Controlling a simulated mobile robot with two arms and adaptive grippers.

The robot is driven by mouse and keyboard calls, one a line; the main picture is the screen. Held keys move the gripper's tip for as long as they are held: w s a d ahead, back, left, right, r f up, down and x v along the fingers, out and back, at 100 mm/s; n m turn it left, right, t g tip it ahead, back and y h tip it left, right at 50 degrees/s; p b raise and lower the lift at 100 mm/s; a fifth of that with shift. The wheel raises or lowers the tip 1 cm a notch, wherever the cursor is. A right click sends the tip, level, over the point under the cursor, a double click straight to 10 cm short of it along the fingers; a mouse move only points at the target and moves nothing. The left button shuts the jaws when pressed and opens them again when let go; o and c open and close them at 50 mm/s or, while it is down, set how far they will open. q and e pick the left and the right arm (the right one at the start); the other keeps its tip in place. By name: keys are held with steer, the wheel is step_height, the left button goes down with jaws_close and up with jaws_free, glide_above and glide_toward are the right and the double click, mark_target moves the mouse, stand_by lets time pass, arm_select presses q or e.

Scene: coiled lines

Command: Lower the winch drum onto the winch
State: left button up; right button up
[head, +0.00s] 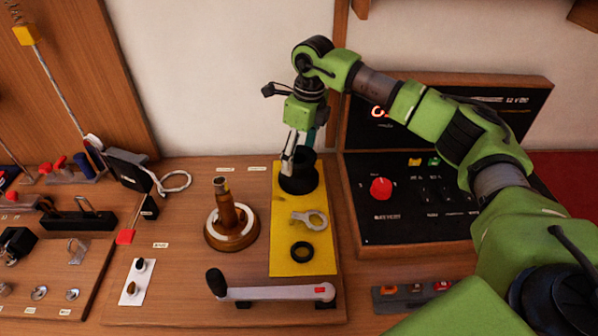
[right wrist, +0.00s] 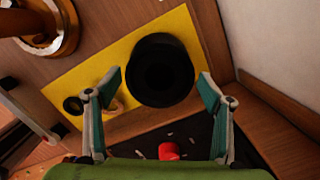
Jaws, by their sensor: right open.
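The black winch drum (head: 299,180) stands upright on a yellow mat (head: 285,260), near its far end. The winch is a round wooden base with a pale ring (head: 231,236) and an upright brown post (head: 225,203), left of the mat. My right gripper (head: 297,148) is over the drum, pointing down. In the right wrist view the drum (right wrist: 163,70) shows between the spread fingers (right wrist: 160,78), with a gap on each side. How far down the fingers reach beside it is hard to tell. My left gripper is not in view.
A metal shackle-like part (head: 310,219) and a black ring (head: 302,252) lie on the mat. A crank handle (head: 270,293) lies in front. A control panel with a red knob (head: 381,189) stands right. Tools and fittings fill the left side.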

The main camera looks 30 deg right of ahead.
steer(key=c, duration=1.3)
steer(key=shift+r, duration=0.15)
steer(key=shift+w+r+p, duration=0.1)
steer(key=shift+r+p, duration=0.25)
steer(key=shift+r, duration=0.1)
steer(key=shift+r+p, duration=0.7)
steer(key=shift+r, duration=0.35)
